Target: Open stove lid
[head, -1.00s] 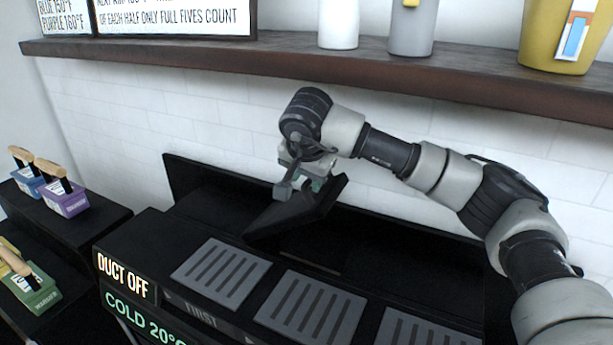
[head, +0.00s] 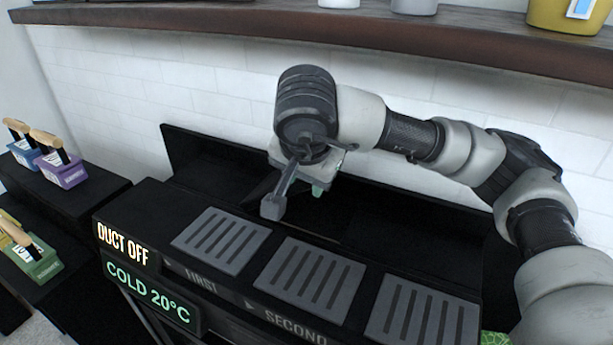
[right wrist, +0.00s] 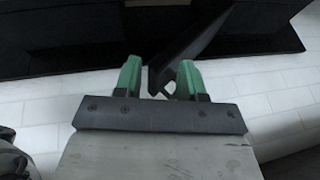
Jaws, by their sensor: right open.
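The stove (head: 150,215) is a long black unit against the wall, with grey slotted plates on its front ledge and a dark recess behind them. Its black lid shows in the right wrist view (right wrist: 197,45) as a tilted slab, its near end between the green fingertips. In the head view the lid is mostly hidden behind my right gripper (head: 312,188). That gripper points down over the recess, and its jaws (right wrist: 160,80) are apart. I cannot tell whether the fingers touch the lid. My left gripper is not in view.
A brown wooden shelf (head: 250,36) with containers, one of them yellow (head: 566,14), runs above the arm. Black steps at left hold blue, purple (head: 62,172) and green (head: 38,262) blocks with wooden handles. Display panels read "DUCT OFF" and "COLD 20°C" (head: 148,290).

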